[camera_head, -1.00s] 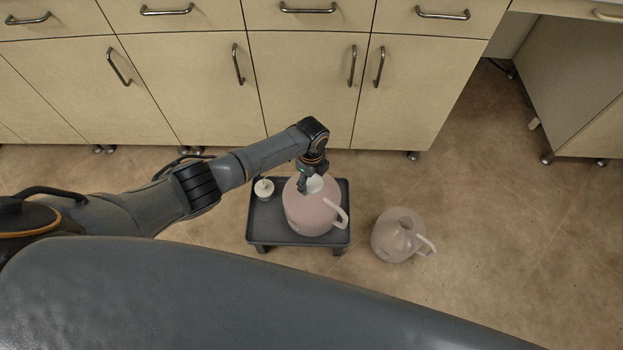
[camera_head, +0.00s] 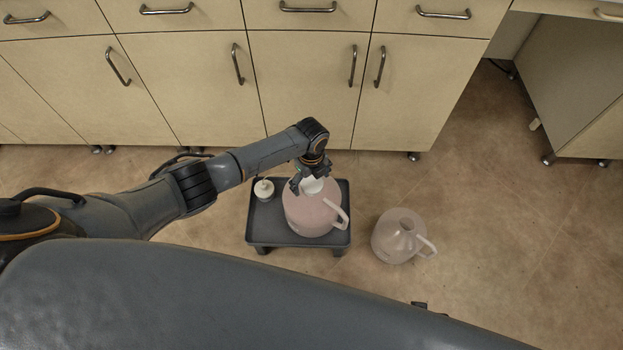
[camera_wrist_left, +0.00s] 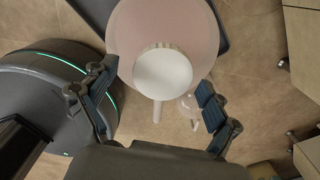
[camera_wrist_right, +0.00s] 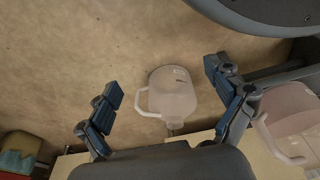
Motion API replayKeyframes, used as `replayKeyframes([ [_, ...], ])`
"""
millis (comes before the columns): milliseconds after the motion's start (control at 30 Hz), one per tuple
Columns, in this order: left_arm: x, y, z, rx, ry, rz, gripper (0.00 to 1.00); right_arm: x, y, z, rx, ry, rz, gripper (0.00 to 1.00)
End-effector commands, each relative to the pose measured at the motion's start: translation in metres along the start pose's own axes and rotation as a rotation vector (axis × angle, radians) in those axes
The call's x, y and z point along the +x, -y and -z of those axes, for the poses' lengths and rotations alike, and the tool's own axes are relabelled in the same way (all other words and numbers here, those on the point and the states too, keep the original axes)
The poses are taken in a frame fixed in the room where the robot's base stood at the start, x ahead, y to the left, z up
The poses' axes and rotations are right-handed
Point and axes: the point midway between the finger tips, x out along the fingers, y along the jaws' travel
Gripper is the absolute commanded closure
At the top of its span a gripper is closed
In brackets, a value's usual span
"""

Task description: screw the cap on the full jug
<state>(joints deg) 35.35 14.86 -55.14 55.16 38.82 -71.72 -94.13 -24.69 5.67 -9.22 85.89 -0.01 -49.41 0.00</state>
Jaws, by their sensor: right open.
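The full jug (camera_head: 312,212), pinkish with a white handle, stands upright on a dark low cart. A round white cap (camera_wrist_left: 163,73) sits over its mouth; I cannot tell whether it is screwed down. My left gripper (camera_wrist_left: 156,77) is above the jug, open, with one finger on each side of the cap and visible gaps between. In the head view the left gripper (camera_head: 310,184) partly hides the cap. My right gripper (camera_wrist_right: 167,90) is open and empty in the right wrist view; the full jug (camera_wrist_right: 296,128) shows at that view's right edge.
A clear, empty-looking jug (camera_head: 392,237) stands on the floor right of the cart (camera_head: 268,231). A small white-topped item (camera_head: 264,188) is at the cart's left back corner. Cabinets (camera_head: 190,90) line the back.

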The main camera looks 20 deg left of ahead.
Motion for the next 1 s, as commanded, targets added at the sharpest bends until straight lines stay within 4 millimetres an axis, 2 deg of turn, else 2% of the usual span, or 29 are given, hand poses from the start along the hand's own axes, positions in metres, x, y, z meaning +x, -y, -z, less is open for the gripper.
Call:
replayKeyframes([
  [433, -0.003, 0.002, 0.000, -0.039, 0.001, 0.005, 0.06, -0.001, 0.000, -0.002, -0.001, -0.001, 0.000, 0.08],
  [533, -0.003, 0.003, 0.000, -0.091, 0.000, 0.006, 0.06, 0.010, 0.003, -0.016, -0.005, 0.017, 0.004, 0.08],
  [1000, -0.003, 0.002, 0.000, -0.354, -0.002, 0.005, 0.06, 0.031, 0.003, -0.044, -0.008, 0.033, 0.005, 0.08],
])
